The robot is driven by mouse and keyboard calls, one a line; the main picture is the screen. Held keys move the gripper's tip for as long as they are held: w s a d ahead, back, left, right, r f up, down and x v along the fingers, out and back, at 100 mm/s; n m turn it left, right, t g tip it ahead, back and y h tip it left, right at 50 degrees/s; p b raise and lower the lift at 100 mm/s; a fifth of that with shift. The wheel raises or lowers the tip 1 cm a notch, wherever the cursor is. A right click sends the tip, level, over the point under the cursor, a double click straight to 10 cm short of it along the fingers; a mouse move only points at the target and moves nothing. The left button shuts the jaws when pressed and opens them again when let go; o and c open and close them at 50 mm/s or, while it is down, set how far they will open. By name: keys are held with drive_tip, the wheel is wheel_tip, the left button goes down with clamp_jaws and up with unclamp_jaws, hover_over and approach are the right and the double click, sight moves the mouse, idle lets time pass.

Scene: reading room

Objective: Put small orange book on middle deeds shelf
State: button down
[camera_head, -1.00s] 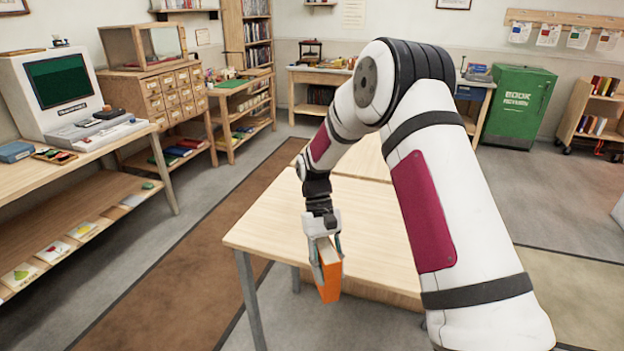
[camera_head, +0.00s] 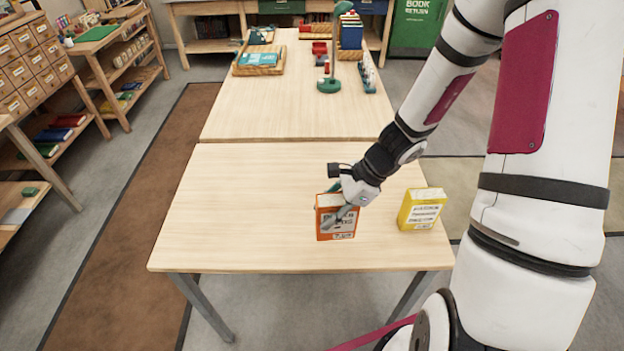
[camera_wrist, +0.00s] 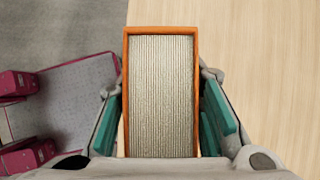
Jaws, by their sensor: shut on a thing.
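The small orange book (camera_head: 336,228) is upright over the near end of the front table, its labelled cover facing me. I cannot tell whether it touches the tabletop. My gripper (camera_head: 342,193) is shut on it from above and behind. In the wrist view the orange book (camera_wrist: 161,95) shows its page edges between the two green-padded fingers of my gripper (camera_wrist: 162,118). No shelf marked as the deeds shelf can be made out in these frames.
A yellow book (camera_head: 422,209) stands to the right on the same wooden table (camera_head: 250,200). The far table holds a green lamp (camera_head: 329,82), a wooden tray (camera_head: 260,68) and blue books (camera_head: 351,32). Shelves and a drawer cabinet (camera_head: 28,62) line the left. The near table's left half is clear.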

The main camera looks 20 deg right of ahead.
drive_tip(key=shift+d+m, duration=0.45)
drive_tip(key=shift+m, duration=0.05)
drive_tip(key=shift+w+a+f+p, duration=0.2)
drive_tip(key=shift+w+f, duration=0.65)
drive_tip(key=shift+w, duration=1.8)
drive_tip(key=shift+w+a+f+p, duration=0.15)
drive_tip(key=shift+w+f, duration=0.65)
drive_tip(key=shift+w, duration=1.9)
drive_tip(key=shift+w+a+f+p, duration=0.2)
drive_tip(key=shift+w+f, duration=0.65)
drive_tip(key=shift+w, duration=1.8)
drive_tip(key=c, duration=1.6)
unclamp_jaws()
drive_tip(key=shift+f, duration=0.15)
drive_tip(key=o, duration=0.5)
